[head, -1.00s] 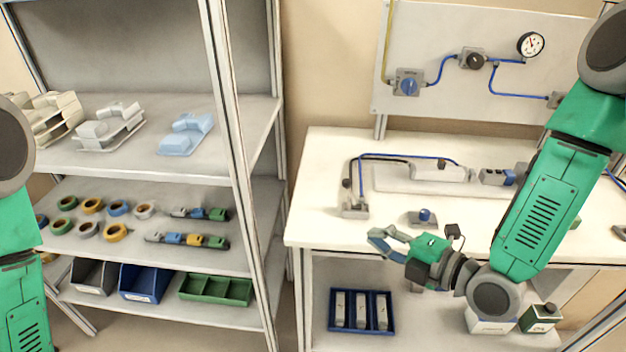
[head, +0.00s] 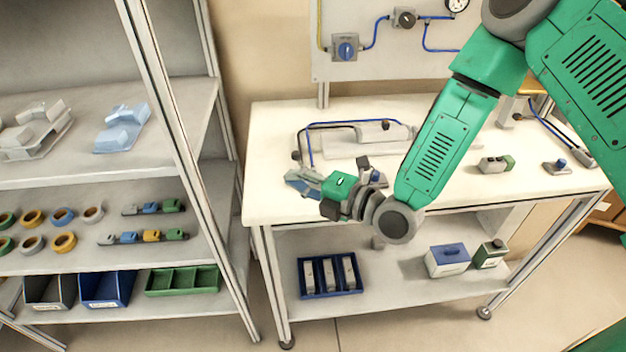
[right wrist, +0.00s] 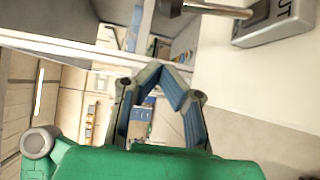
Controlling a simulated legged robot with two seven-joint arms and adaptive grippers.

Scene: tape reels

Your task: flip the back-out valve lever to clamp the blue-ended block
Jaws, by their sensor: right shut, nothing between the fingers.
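The back-out valve is a grey box with lettering ending in "UT" (right wrist: 275,22), top right in the right wrist view. A metal rod (right wrist: 215,8), seemingly its lever, juts left from it. In the head view the lever's black knob (head: 296,155) shows, while my gripper mostly hides the box. My right gripper (head: 290,179) is shut and empty beside the valve; contact cannot be told. Its blue-padded fingers (right wrist: 163,72) also show in the wrist view. The clamp cylinder (head: 383,132) lies behind. The blue-ended block is hidden behind my right forearm. My left gripper is out of view.
Blue and black hoses (head: 345,124) arch from the valve to the cylinder. A green-ended block (head: 497,163) and another small valve (head: 557,167) stand at the table's right. The white tabletop (head: 268,200) is bare at its front left corner. A shelf rack (head: 180,250) stands left.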

